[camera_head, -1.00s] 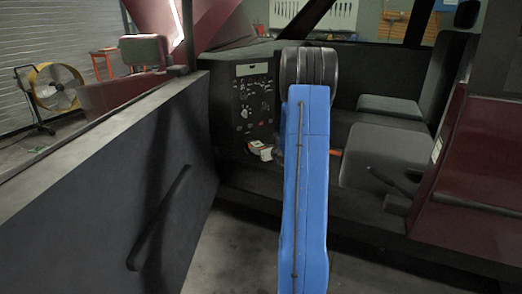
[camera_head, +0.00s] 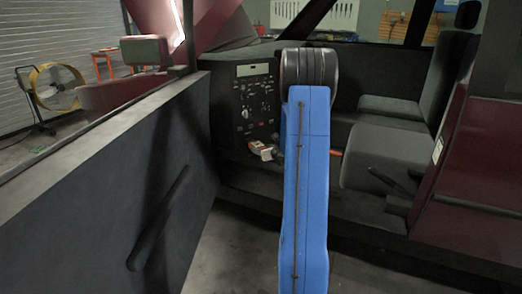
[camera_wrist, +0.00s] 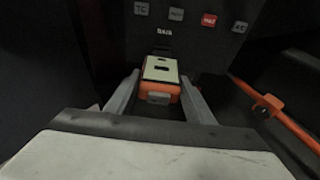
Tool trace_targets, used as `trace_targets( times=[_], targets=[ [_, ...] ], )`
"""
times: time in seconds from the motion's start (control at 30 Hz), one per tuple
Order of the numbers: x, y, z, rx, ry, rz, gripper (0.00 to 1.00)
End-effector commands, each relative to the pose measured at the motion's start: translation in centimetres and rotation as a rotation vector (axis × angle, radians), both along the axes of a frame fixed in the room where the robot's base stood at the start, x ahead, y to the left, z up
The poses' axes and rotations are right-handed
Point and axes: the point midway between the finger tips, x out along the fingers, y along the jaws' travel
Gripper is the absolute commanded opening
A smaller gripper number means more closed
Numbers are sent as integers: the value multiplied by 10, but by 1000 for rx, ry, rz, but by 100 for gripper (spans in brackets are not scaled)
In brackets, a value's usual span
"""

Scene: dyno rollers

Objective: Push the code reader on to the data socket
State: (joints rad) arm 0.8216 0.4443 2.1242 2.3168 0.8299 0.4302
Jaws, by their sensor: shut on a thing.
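The code reader (camera_wrist: 160,70) is a small orange block with a pale top face and dark markings. In the wrist view it sits between the two grey fingers of my gripper (camera_wrist: 159,84), which are shut on it. Its far end points at the dark panel, just below a small white label. The data socket seems to be under that label, but it is too dark to make out, and I cannot tell whether the reader touches it. In the head view the reader (camera_head: 262,151) shows low at the dashboard, left of my blue arm, which hides most of my gripper.
The dark dashboard panel (camera_head: 243,97) carries several knobs and buttons; a red button (camera_wrist: 209,20) is above the reader. An orange bar (camera_wrist: 275,108) runs at the right in the wrist view. The open door (camera_head: 100,190) stands left, seats (camera_head: 385,158) right.

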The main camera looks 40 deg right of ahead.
Motion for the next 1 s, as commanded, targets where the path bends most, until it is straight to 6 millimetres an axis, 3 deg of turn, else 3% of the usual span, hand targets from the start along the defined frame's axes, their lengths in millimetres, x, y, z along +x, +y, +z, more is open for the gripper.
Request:
trace_targets(
  times=[0.93,0.97,1.0],
  targets=[
    [12,-2,0,0,0,0,25],
    [11,-2,0,0,0,0,55],
    [11,-2,0,0,0,0,65]
  ],
)
